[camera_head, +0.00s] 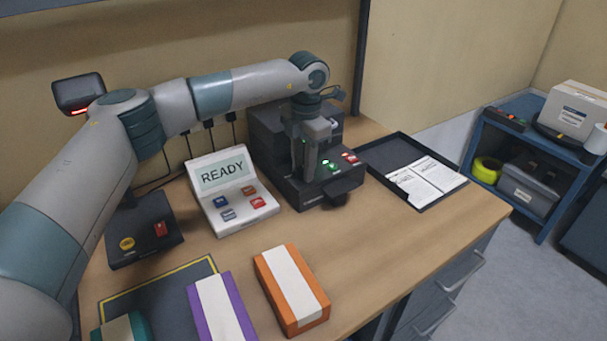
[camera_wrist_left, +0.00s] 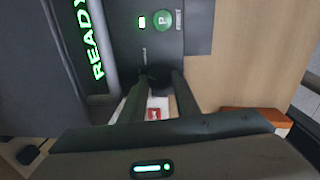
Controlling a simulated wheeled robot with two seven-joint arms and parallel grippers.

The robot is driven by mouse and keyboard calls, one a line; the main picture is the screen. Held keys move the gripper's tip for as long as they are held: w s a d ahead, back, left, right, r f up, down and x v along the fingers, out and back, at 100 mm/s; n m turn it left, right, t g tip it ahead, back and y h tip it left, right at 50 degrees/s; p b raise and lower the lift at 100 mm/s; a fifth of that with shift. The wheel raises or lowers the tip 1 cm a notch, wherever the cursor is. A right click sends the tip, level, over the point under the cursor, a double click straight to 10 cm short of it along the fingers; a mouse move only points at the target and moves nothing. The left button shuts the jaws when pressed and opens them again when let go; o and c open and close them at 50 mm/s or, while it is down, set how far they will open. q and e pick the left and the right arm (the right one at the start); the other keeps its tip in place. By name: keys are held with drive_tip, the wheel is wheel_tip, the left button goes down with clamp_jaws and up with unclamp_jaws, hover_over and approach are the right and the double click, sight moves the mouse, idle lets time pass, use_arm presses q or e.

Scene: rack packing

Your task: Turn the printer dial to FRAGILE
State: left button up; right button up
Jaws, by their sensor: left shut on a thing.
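The printer (camera_head: 270,124) is a dark box at the back of the table, with a lit green button (camera_head: 328,163) and red buttons (camera_head: 350,157) on top. My left gripper (camera_head: 308,172) points down at the printer's top and hides the spot it holds. In the left wrist view, my left gripper's fingers (camera_wrist_left: 158,98) are shut around a dark round knob, the dial (camera_wrist_left: 157,76), beside the green P button (camera_wrist_left: 162,20). Green READY lettering (camera_wrist_left: 90,40) shows on the left. The dial's pointer and labels cannot be read. My right gripper is not in view.
A white console (camera_head: 231,190) reading READY stands left of the printer. A black tray (camera_head: 440,200) with papers lies to the right. Orange (camera_head: 290,290) and purple (camera_head: 221,308) boxes lie in front, beside a dark mat (camera_head: 165,292). A dark button box (camera_head: 142,230) sits left.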

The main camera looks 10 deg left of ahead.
use_arm(q)
drive_tip(key=shift+f+m+b, duration=0.1)
drive_tip(key=shift+m+b, duration=0.4)
drive_tip(key=shift+m, duration=0.6)
drive_tip(key=shift+a+m+b, duration=0.1)
drive_tip(key=shift+m+b, duration=0.35)
drive_tip(key=shift+m, duration=0.15)
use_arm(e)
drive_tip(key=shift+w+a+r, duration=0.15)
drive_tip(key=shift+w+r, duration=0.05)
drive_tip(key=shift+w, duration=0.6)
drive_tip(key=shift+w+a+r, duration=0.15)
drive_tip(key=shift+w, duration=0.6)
use_arm(q)
drive_tip(key=shift+r, duration=0.2)
drive_tip(key=o, duration=1)
drive_tip(key=shift+o, duration=0.2)
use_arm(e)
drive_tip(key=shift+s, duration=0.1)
